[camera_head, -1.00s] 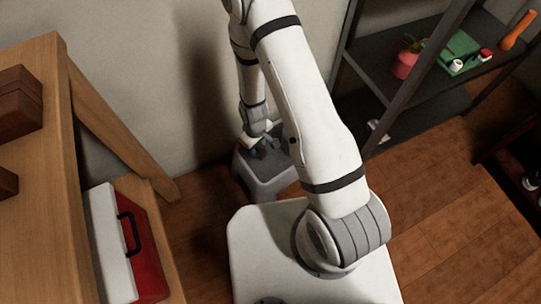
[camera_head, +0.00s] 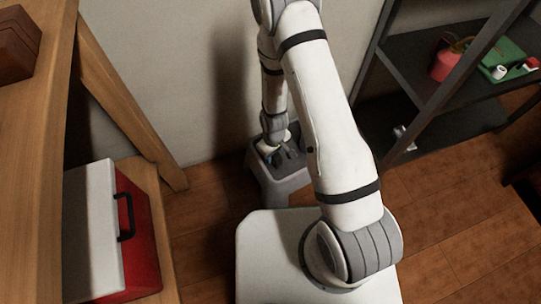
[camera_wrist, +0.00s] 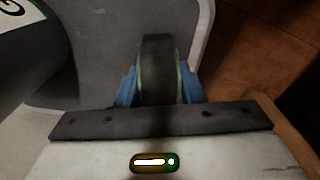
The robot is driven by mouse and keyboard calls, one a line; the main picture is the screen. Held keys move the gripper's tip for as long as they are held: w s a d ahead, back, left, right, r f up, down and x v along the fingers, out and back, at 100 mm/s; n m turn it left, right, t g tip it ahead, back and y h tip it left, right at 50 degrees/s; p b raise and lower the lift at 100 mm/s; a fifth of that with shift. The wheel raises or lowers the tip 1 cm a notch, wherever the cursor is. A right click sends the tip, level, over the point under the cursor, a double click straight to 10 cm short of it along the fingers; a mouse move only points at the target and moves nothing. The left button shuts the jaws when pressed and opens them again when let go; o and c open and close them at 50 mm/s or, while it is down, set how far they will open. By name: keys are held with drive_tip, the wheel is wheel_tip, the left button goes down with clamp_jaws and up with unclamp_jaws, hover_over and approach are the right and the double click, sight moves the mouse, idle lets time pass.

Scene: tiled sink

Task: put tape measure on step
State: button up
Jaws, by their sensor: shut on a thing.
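The tape measure (camera_wrist: 158,62) shows in the wrist view as a dark, rounded body with pale green edges. My gripper (camera_wrist: 160,86) is shut on it, with a blue finger on each side. The grey step (camera_head: 270,190) stands on the floor by the wall in the head view. Its grey top (camera_wrist: 105,85) lies behind the tape measure in the wrist view. In the head view my gripper (camera_head: 284,156) is at the top of the step, small and dark. I cannot tell whether the tape measure touches the step.
A red and white toolbox (camera_head: 140,255) rests on a wooden surface at the left, beside a wooden bench (camera_head: 35,190). A dark shelf unit (camera_head: 435,140) with a red can (camera_head: 445,62) stands at the right. Wooden floor (camera_head: 440,220) is clear at the right.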

drive_tip(key=shift+f, duration=0.1)
drive_tip(key=o, duration=1.2)
